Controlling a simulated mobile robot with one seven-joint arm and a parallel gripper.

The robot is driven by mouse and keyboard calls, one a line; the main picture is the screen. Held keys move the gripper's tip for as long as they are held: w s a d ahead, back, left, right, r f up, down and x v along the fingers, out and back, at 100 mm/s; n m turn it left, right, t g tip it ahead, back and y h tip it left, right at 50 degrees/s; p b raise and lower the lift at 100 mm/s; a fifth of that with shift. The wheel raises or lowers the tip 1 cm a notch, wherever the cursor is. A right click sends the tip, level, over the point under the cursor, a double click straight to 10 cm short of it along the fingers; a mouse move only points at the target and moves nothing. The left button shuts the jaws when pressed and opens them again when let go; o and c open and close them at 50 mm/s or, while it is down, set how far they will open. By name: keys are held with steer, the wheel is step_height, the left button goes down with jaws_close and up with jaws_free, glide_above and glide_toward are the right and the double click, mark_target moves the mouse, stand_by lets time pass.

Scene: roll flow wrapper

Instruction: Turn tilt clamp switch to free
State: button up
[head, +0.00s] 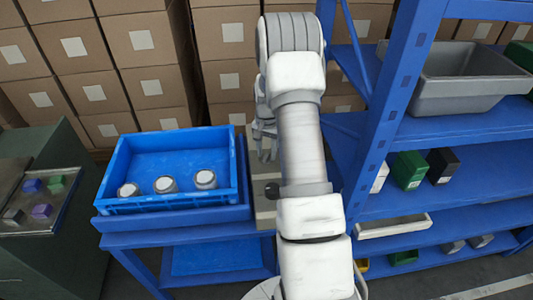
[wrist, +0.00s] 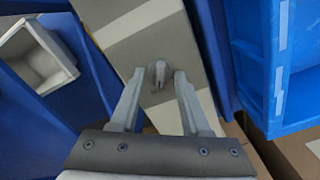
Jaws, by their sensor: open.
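A small grey switch knob with a pointed lever (wrist: 160,74) sits on a grey panel with pale bands in the wrist view. I take it for the tilt clamp switch; no label is legible and its setting cannot be told. My gripper (wrist: 159,78) is open, its two fingers on either side of the knob and apart from it in the picture. Whether they are level with it in depth is unclear. In the head view my gripper (head: 264,146) hangs beside my arm over the grey unit (head: 263,215), which my arm largely hides.
A blue crate (head: 185,203) with several round, white-topped jars stands left of my gripper. A blue shelf rack (head: 390,100) with a grey bin (head: 455,88) is close on the right. Stacked cartons (head: 150,40) fill the back. A dark green cabinet (head: 55,245) stands at far left.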

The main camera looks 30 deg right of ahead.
steer(key=shift+f, duration=0.2)
jaws_close()
steer(key=shift+n, duration=0.3)
steer(key=n, duration=0.5)
steer(key=shift+n, duration=0.4)
steer(key=n, duration=0.5)
steer(key=shift+n, duration=0.4)
stand_by(0.4)
